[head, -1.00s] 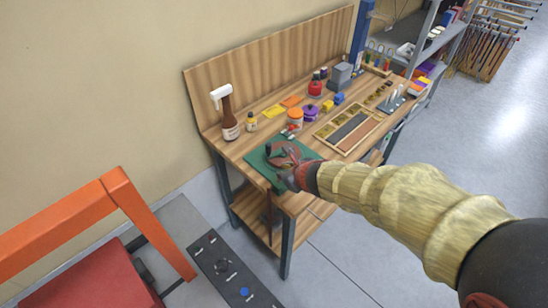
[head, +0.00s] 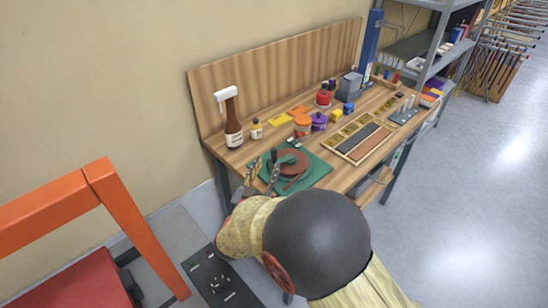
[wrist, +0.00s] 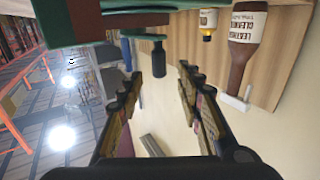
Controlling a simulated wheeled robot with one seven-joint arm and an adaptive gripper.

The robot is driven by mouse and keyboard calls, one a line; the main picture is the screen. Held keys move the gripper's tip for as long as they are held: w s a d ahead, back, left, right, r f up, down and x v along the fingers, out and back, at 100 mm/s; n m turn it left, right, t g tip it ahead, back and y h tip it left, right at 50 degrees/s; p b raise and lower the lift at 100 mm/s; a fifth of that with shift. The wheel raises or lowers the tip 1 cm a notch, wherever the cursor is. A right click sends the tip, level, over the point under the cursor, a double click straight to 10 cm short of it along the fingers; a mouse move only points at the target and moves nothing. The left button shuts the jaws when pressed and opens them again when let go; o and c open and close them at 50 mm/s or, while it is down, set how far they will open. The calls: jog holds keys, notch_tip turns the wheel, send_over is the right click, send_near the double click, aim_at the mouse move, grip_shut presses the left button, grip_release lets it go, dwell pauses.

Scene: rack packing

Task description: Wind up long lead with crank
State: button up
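A round reddish-brown reel (head: 289,162) sits on a green mat (head: 318,172) near the bench's front left corner. It also shows dark red at the top of the wrist view (wrist: 112,22), beside the mat's edge. A black knob (wrist: 158,60) on a dark arm, apparently the crank handle, stands out from the reel. My gripper (head: 262,176) is at the mat's left front edge. In the wrist view its two fingers (wrist: 156,88) are spread, with the knob in line with the gap and not clamped. I cannot make out the long lead; my arm covers the bench's front edge.
A brown bottle with a white top (head: 232,122) and a small bottle (head: 256,130) stand behind the mat. An orange jar (head: 303,126), a purple container (head: 319,122) and a wooden tray (head: 352,152) lie to the right. An orange-framed chair (head: 135,225) stands at left.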

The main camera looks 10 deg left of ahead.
aim_at(273, 156)
jog(key=w, duration=0.2)
jog(key=w+d+b, duration=0.1)
jog(key=w, duration=0.2)
jog(key=w+b, duration=0.1)
jog(key=w, duration=0.1)
jog(key=shift+w+d, duration=0.15)
jog(key=shift+w, duration=0.1)
jog(key=shift+c, duration=0.2)
grip_shut()
dwell(0.5)
